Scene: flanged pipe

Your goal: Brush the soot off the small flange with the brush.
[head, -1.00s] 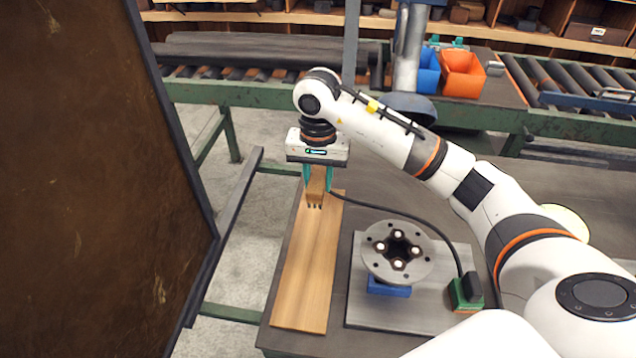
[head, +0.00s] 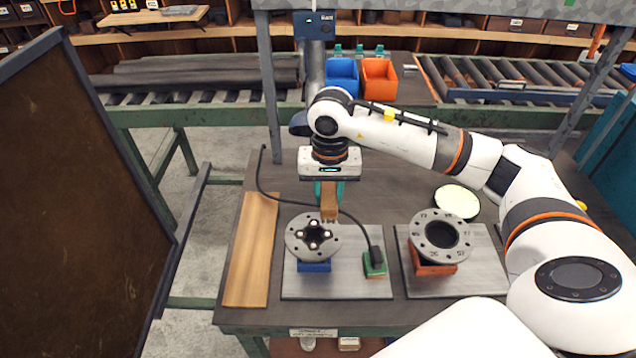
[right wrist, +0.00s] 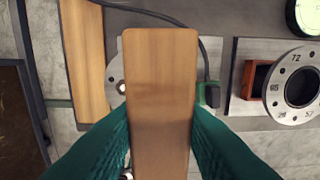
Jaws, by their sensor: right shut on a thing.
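My right gripper (head: 329,190) has teal fingers shut on the wooden handle of the brush (head: 329,203), whose short dark bristles point down. In the right wrist view the wooden brush (right wrist: 160,85) fills the middle between the fingers. The brush is just behind and right of a grey round flange (head: 298,240) on a blue block, and I cannot tell whether it touches. This flange has a dark centre with several bright round spots. Another grey flange (head: 424,225), with numbers on its face, sits on an orange block to the right.
A wooden board (head: 250,250) lies at the table's left. A green block with a black top (head: 375,264) and a cable stands beside the left flange. A round pale dish (head: 457,201) lies behind the numbered flange. A dark upright panel (head: 50,180) stands left of the table.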

